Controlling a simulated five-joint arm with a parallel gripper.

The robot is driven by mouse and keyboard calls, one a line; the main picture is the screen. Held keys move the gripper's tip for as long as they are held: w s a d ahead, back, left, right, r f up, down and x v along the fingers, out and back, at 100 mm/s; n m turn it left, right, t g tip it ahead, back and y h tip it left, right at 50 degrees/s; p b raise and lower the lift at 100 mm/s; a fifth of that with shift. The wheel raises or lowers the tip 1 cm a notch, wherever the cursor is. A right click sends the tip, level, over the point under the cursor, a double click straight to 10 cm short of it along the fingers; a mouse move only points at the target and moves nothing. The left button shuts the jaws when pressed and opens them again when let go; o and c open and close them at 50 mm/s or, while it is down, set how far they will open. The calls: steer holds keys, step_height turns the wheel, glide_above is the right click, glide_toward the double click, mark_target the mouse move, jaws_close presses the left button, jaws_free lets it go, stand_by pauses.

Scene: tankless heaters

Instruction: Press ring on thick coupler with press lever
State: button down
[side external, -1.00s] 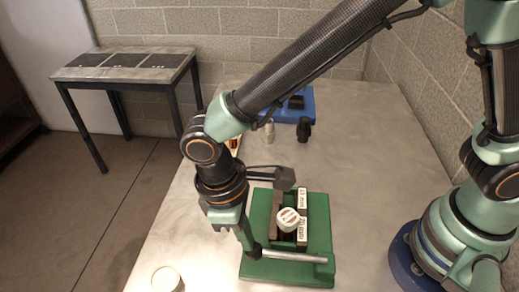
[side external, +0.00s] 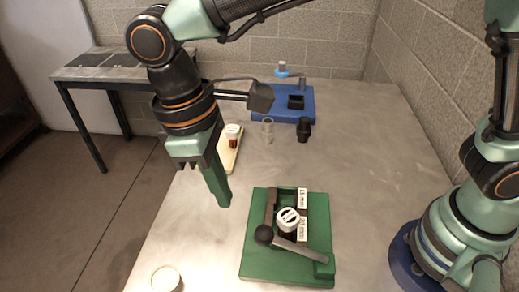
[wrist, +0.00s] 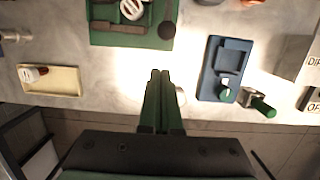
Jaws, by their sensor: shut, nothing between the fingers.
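The green press fixture (side external: 259,262) stands on the table, with its grey press lever (side external: 299,247) crossing the front, ending in a black knob (side external: 264,235) at the left. A white slotted round piece (side external: 288,217) sits upright on a dark body between the fixture's walls, just behind the lever. It also shows at the top of the wrist view (wrist: 132,9). Whether it is ring or coupler top I cannot tell. My gripper (side external: 224,203) is shut and empty, pointing down, above and left of the fixture, apart from the lever. The wrist view shows its fingers together (wrist: 160,75).
A cream tray (side external: 228,163) holds a white-topped dark red part (side external: 233,135). Behind stand a clear cylinder (side external: 268,131), a black part (side external: 304,129) and a blue fixture (side external: 268,108). A white cup (side external: 167,279) is front left. Another blue fixture (wrist: 211,80) shows in the wrist view.

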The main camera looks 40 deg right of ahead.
steer(key=shift+w+a+r, duration=0.1)
steer(key=shift+w+r, duration=0.05)
steer(key=shift+r, duration=0.45)
steer(key=shift+w+a+r, duration=0.1)
steer(key=shift+r, duration=0.45)
steer(key=w+d+r+m+t+y, duration=0.1)
steer(key=w+d+r+m, duration=0.1)
steer(key=d, duration=0.5)
steer(key=w+d+r+m+t+y, duration=0.1)
steer(key=w+d+r+m, duration=0.1)
steer(key=d, duration=0.6)
steer(key=s+d+m+t, duration=0.1)
steer(key=d+m+t, duration=0.1)
steer(key=d, duration=0.6)
steer(key=s+d+f+m+t, duration=0.1)
steer(key=d+m+t, duration=0.2)
steer(key=d, duration=0.4)
steer(key=shift+s+d, duration=0.3)
steer(key=shift+d, duration=0.05)
